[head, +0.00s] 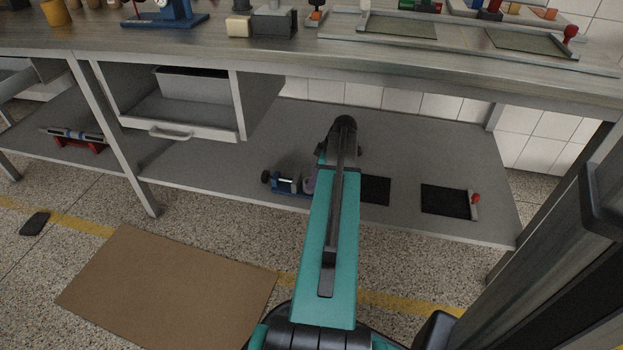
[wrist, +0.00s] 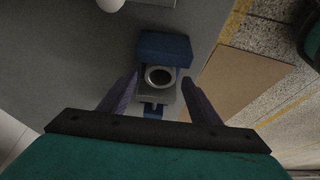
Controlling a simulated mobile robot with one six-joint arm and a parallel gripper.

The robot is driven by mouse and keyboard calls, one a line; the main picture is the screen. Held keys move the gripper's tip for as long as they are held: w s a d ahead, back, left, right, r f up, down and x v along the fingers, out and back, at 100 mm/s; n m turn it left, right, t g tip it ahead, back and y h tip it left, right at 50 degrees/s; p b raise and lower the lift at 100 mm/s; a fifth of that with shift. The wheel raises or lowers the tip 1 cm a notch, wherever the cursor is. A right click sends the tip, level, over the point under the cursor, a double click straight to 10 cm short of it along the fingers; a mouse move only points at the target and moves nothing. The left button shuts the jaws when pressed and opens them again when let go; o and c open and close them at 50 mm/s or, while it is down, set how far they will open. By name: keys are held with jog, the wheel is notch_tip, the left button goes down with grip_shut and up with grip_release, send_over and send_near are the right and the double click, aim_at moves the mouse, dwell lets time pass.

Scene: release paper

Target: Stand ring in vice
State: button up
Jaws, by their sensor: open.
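A blue and grey vice (wrist: 163,47) is on the lower grey shelf, and in the head view (head: 285,184) it shows just left of my arm. A pale ring (wrist: 160,77) with a dark opening is at the vice, between its blue block and its grey part. The opening faces the wrist camera; I cannot tell how firmly the ring is seated. My gripper (wrist: 160,100) is open, with one purple finger on each side of the ring and a gap to it on both sides. In the head view my arm hides most of the gripper.
The lower shelf (head: 220,170) runs under a workbench (head: 300,55). Two dark mats (head: 446,200) lie to the right of the vice, one with a red-tipped tool (head: 475,203). An open drawer (head: 185,125) hangs at upper left. Brown cardboard (head: 165,285) lies on the floor.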

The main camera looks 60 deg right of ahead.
jog(key=p+v, duration=0.2)
jog(key=v, duration=0.6)
jog(key=shift+r+p, duration=0.25)
jog(key=shift+p, duration=0.15)
jog(key=shift+a, duration=0.1)
jog(key=w+a+f+m+g+y+p, duration=0.1)
jog(key=w+a+f+g+p, duration=0.3)
jog(key=a, duration=0.7)
jog(key=w+a+f+m+t+y+p, duration=0.1)
jog(key=w+a+p, duration=0.5)
jog(key=a, duration=0.6)
jog(key=a+f+g+p, duration=0.25)
jog(key=a+p, duration=0.45)
jog(key=a, duration=1.1)
jog(key=s+a+r+g+h+p, duration=0.1)
jog(key=s+a+g+p, duration=0.1)
jog(key=s+a+p, duration=0.4)
jog(key=s+a+r+m+g+h+p, duration=0.1)
jog(key=s+a+g+h+p, duration=0.1)
jog(key=s+a+p, duration=0.4)
jog(key=shift+s+a+r+m, duration=0.3)
jog(key=shift+s+a+r, duration=0.1)
jog(key=shift+s+a, duration=2.65)
jog(key=shift+w+a, duration=0.35)
jog(key=shift+w, duration=0.1)
